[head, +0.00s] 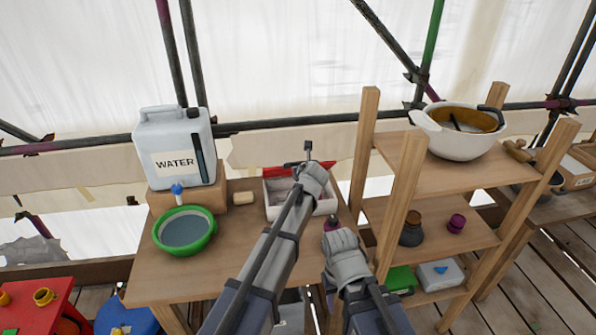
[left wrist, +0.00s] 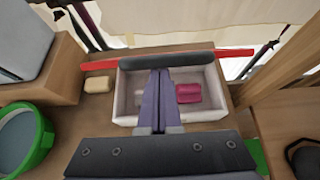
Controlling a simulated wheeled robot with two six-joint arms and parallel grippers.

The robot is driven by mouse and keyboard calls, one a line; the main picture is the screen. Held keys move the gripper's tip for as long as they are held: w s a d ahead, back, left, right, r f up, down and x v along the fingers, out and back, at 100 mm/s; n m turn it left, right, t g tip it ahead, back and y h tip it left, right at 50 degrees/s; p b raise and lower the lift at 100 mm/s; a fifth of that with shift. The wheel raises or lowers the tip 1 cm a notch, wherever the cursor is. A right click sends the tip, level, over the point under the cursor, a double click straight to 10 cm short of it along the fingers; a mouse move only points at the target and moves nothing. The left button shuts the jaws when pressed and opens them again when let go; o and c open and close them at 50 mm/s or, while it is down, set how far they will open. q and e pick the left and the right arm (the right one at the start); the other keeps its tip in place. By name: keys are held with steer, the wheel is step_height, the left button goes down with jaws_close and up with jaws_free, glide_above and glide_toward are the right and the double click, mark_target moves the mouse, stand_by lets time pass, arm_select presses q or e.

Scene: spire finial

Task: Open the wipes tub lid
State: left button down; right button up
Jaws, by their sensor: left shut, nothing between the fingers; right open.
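A small white tub (head: 440,273) with a blue tab on top sits on the low shelf at right. It looks like the wipes tub, and its lid appears closed, though it is small in view. My left gripper (head: 308,150) is over the white tray on the table, away from the tub. In the left wrist view its fingers (left wrist: 155,98) are together with nothing between them. My right gripper (head: 333,228) is open in front of the table's right edge, left of the tub. Its fingers are largely hidden by my wrist.
The white tray (left wrist: 127,88) holds a pink block (left wrist: 188,93). A red bar (left wrist: 98,66) lies behind it. A water container (head: 175,145), a green basin (head: 208,229) and soap (head: 243,198) are left. Shelf posts (head: 398,210) stand between the table and tub. A green box (head: 400,278) is beside the tub.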

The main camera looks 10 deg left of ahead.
arm_select(q)
steer(key=w+a+r+p, duration=0.3)
steer(key=w+r+p, duration=0.3)
steer(key=w, duration=0.4)
steer(key=shift+w+r, duration=0.35)
steer(key=shift+w, duration=0.05)
steer(key=shift+a, duration=0.1)
steer(key=shift+r, duration=0.2)
